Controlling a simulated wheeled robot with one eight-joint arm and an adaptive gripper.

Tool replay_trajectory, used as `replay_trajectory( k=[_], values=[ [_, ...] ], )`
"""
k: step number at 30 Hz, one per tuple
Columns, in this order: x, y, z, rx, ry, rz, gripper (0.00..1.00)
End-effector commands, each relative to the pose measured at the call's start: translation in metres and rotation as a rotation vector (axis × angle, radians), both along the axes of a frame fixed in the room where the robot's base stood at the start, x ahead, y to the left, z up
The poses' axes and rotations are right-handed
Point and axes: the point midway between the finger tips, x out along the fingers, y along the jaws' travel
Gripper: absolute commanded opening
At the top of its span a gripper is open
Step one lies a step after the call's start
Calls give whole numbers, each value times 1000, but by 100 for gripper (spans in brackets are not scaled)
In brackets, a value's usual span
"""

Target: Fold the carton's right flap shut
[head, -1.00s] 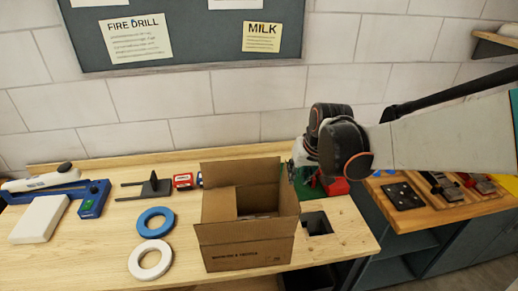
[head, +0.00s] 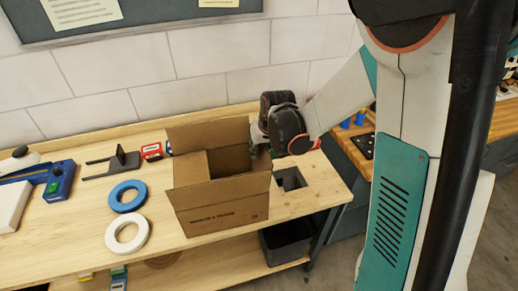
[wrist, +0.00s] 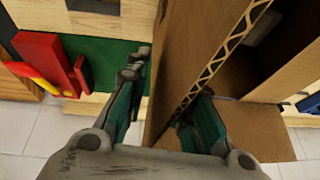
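The brown carton (head: 222,205) stands open-topped on the wooden bench, with its back flap (head: 208,133) raised. My gripper is at its right side, its fingers mostly hidden behind my wrist in the head view. In the wrist view my gripper (wrist: 168,95) has its fingers spread. A cardboard panel with a corrugated edge, apparently the right flap (wrist: 185,50), runs between them. The right finger is on the carton's inner side and the left finger is outside. The left finger shows a gap to the panel; contact on the right cannot be told.
A blue ring (head: 127,196) and a white ring (head: 127,235) lie left of the carton. A square hole (head: 290,179) is in the bench at right. Red blocks (wrist: 45,60) and a green surface (wrist: 105,62) lie beside the left finger. A dark bin (head: 287,243) is below.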

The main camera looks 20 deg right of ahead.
Motion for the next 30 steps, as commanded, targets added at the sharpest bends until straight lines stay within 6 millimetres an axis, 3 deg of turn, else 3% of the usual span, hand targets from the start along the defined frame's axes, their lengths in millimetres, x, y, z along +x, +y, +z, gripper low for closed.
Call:
replay_trajectory(
  k=[9,12,30],
  values=[
    [1,0,-2,0,0,0,22],
    [1,0,-2,0,0,0,0],
    [0,8,-2,-94,3,5,0]
  ],
)
